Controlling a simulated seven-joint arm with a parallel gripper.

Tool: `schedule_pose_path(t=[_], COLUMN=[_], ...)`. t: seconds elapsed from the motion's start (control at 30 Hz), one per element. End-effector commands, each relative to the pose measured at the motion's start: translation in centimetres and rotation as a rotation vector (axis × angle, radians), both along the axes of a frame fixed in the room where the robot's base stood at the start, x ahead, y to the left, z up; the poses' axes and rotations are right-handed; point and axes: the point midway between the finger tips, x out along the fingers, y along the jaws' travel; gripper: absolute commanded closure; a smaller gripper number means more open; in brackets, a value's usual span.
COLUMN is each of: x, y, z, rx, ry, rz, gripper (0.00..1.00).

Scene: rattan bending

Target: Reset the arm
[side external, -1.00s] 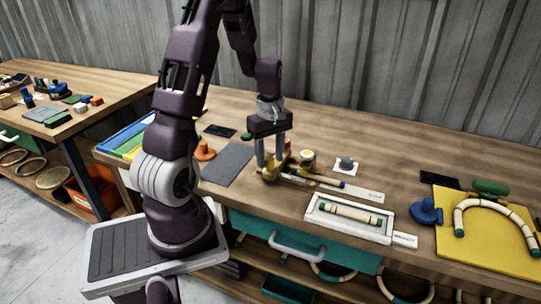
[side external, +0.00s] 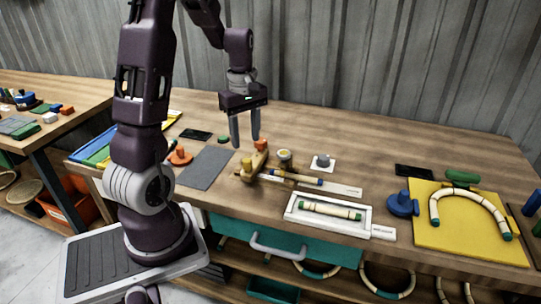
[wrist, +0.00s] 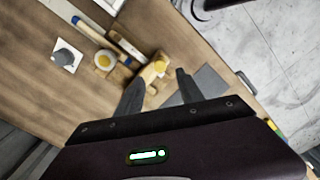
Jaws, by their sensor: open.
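My gripper (side external: 246,143) is open and empty above the workbench. Its fingers point down, just over and behind a yellowish-brown wooden fixture (side external: 249,170) with an orange knob. In the wrist view my gripper (wrist: 159,88) has its two dark fingers spread apart, with the wooden fixture (wrist: 151,74) beyond and between the tips. Nothing is held. My arm stands at the left of the side view, bent over the bench.
A grey mat (side external: 205,168) lies left of the fixture. A white tray (side external: 328,228) with a straight rattan piece (side external: 330,210) sits at the front edge. A yellow board (side external: 468,234) with a bent rattan arch (side external: 468,196) lies right. The bench's back strip is largely clear.

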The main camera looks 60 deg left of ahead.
Motion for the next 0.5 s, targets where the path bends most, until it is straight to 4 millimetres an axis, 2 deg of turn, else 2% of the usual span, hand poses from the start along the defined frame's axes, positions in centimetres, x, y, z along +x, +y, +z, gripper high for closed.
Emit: schedule_pose_path(t=[0.07, 0.13, 0.17, 0.23, 0.3, 0.4, 0.5], x=[0.3, 0.8, 0.9, 0.2, -1.7, -5.5, -8.9], y=[-0.8, -3.6, -5.4, -10.5, -15.4, -20.4, -23.2], z=[0.8, 3.1, 4.5, 7.9, 10.5, 12.5, 13.0], rx=[0.007, 0.029, 0.045, 0.093, 0.156, 0.254, 0.344], ry=[-0.015, -0.057, -0.083, -0.151, -0.214, -0.286, -0.332], rz=[-0.044, -0.190, -0.286, -0.563, -0.855, -1.223, -1.492], gripper=[0.56, 0.56, 0.56, 0.56, 0.56, 0.56, 0.56])
